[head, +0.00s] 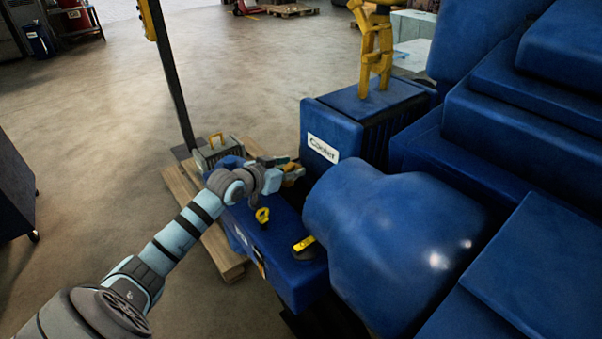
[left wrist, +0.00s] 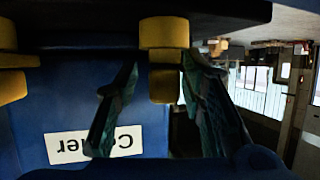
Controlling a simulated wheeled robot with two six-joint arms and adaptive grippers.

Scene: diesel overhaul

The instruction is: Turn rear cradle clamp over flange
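My left gripper (head: 280,168) reaches over the far end of the blue cradle (head: 283,243), beside the cooler block. A yellow clamp (head: 293,174) shows at its fingertips, partly hidden by them; I take it for the rear cradle clamp. In the left wrist view, which is upside down, the two dark fingers (left wrist: 158,68) stand apart on either side of the yellow clamp (left wrist: 164,40), with a small gap at the left finger. Whether the right finger touches it I cannot tell. Another yellow piece (left wrist: 12,75) is at the left edge there. My right gripper is out of view.
The blue cooler block (head: 330,125) with its label stands just right of the gripper. A yellow handle (head: 262,215) and a yellow-topped piece (head: 304,243) sit on the cradle. A rounded blue housing (head: 390,235) bulges at the right. Open floor (head: 90,130) lies left.

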